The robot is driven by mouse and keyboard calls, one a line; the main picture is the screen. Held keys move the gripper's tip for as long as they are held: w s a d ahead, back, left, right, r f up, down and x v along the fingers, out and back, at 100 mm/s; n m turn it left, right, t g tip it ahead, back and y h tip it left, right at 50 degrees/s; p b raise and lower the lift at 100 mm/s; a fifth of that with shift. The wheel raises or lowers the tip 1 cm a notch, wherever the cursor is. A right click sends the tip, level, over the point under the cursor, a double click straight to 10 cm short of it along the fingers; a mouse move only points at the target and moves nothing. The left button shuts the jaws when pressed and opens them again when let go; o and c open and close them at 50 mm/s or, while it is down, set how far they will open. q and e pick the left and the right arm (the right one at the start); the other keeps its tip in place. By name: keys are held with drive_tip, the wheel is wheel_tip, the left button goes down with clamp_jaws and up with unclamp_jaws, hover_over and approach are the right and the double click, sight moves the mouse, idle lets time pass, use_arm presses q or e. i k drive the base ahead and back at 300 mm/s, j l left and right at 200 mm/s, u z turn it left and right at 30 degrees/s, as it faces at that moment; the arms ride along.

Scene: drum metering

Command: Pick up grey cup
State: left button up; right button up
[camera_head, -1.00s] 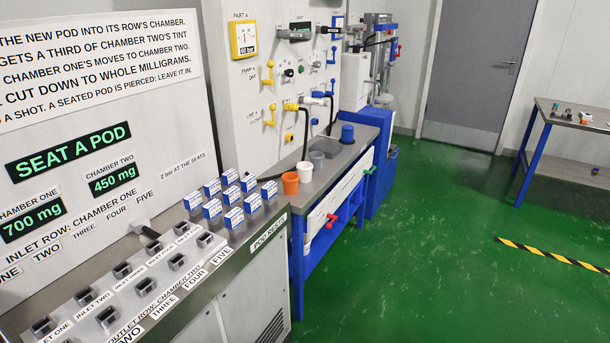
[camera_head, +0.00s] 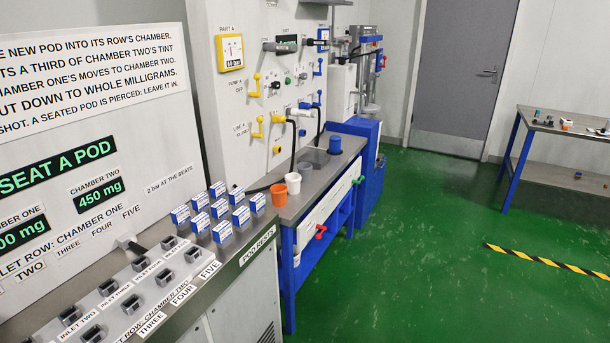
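A small grey cup (camera_head: 305,169) stands on the grey metal bench top (camera_head: 318,181) in the middle of the head view. It blends with the bench, so its outline is hard to make out. A white cup (camera_head: 293,183) and an orange cup (camera_head: 279,194) stand nearer to me in the same row. A blue cup (camera_head: 335,145) stands farther back. Neither of my grippers is in view.
The pod counter (camera_head: 222,258) with several blue-and-white boxes (camera_head: 201,223) lies in front at left. A yellow hose end and a black hose hang beside the cups. Green floor (camera_head: 420,250) is open to the right.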

sight(305, 172)
drive_tip(key=i+l, duration=0.4)
drive_tip(key=i+l+u, duration=0.1)
drive_tip(key=i+l, duration=0.25)
drive_tip(key=l, duration=0.2)
